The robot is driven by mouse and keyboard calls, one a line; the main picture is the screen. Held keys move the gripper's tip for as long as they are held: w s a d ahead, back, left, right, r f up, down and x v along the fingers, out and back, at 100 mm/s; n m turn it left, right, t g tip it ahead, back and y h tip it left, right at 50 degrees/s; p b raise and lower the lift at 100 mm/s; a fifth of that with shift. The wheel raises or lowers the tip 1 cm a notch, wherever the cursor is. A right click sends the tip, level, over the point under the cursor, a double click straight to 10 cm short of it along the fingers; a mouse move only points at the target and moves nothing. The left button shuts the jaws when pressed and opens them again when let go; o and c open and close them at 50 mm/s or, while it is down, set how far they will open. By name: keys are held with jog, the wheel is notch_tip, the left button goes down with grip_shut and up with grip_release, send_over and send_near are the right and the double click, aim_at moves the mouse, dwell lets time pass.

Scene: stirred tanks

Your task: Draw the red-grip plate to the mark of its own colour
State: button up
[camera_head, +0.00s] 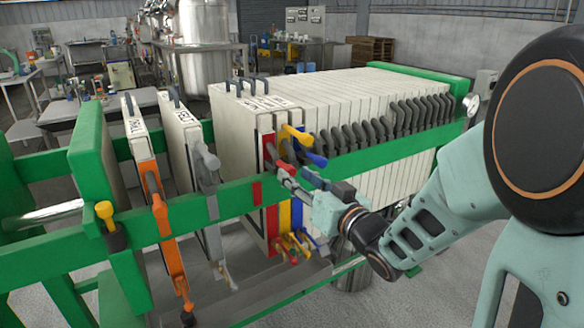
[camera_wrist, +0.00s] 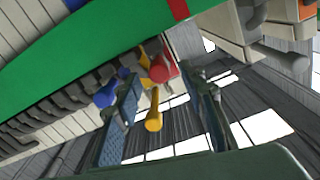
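The red-grip plate is the front plate of the pale pack in the head view; its red grip (camera_head: 272,152) sticks out above the green rail. A red mark (camera_head: 257,191) is on the rail, slightly left of that grip; it also shows at the top of the wrist view (camera_wrist: 178,9). My gripper (camera_head: 283,173) is at the red grip. In the wrist view my gripper (camera_wrist: 165,78) has its fingers spread, with the red grip (camera_wrist: 162,68) between the tip ends. I cannot tell whether either finger touches it.
A yellow grip (camera_head: 298,135) and a blue grip (camera_head: 315,158) sit close right of the red one. Several dark grips follow. Left stand a grey-grip plate (camera_head: 181,130) and an orange-grip plate (camera_head: 134,125). A wide gap separates the grey plate from the pack.

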aim_at(293, 173)
jog(key=shift+x, duration=1.95)
jog(key=shift+c, duration=0.5)
grip_shut()
